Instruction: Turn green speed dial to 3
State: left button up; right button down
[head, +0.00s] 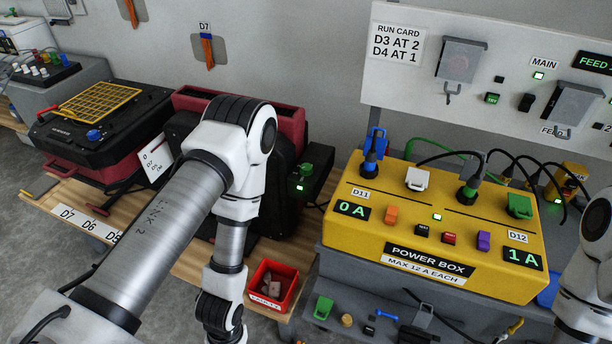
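A small green knob (306,169), which looks like the green speed dial, sits on a black box beside the dark red machine (290,120), right of my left arm. A green light shows just below the knob. Its pointer and any numbers are too small to read. My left arm crosses in front of the dark red machine and bends down to the bottom edge; its gripper is out of frame. Only part of my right arm shows at the right edge, and its gripper is out of frame too.
A yellow power box (375,240) with cables stands right of the knob. A red bin (262,290) with small pieces is below on the wooden bench. A black unit (60,135) with a yellow grid is at left. A run card (397,44) hangs behind.

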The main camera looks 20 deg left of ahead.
aim_at(306, 170)
jog(key=j+z, duration=0.45)
jog(key=j, duration=0.25)
jog(key=k+j+z, duration=0.15)
jog(key=j+z, duration=0.25)
jog(key=j, duration=0.3)
